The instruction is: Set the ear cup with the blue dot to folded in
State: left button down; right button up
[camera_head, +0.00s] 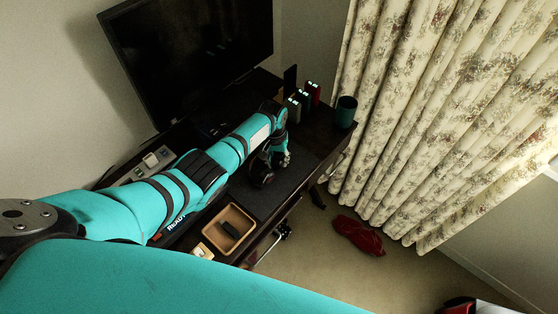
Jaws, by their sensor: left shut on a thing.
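Dark headphones lie on the desk mat, and one round black ear cup (261,174) shows just left of my left gripper (281,160). My left gripper is small in the head view and points down at the headphones. It is shut on part of the headphones, seemingly an ear cup. My arm and the gripper hide much of the headphones. The blue dot does not show, so I cannot tell which cup is held or how it is folded. My right gripper is not in view.
The dark desk mat (297,181) lies under the headphones. A wooden tray (250,216) with a black item is in front. A monitor (190,50), small lit boxes (301,97) and a teal cup (345,111) stand behind. Red cloth (358,235) lies on the floor.

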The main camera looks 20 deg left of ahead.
aim_at(275, 157)
pick_arm(q)
jog(key=shift+a+m, duration=0.1)
jog(key=shift+m, duration=0.2)
dwell(0.4)
jog(key=c, duration=0.9)
grip_release()
jog(key=shift+c, duration=0.2)
notch_tip(275, 157, up, 12)
jog(key=shift+a, duration=0.35)
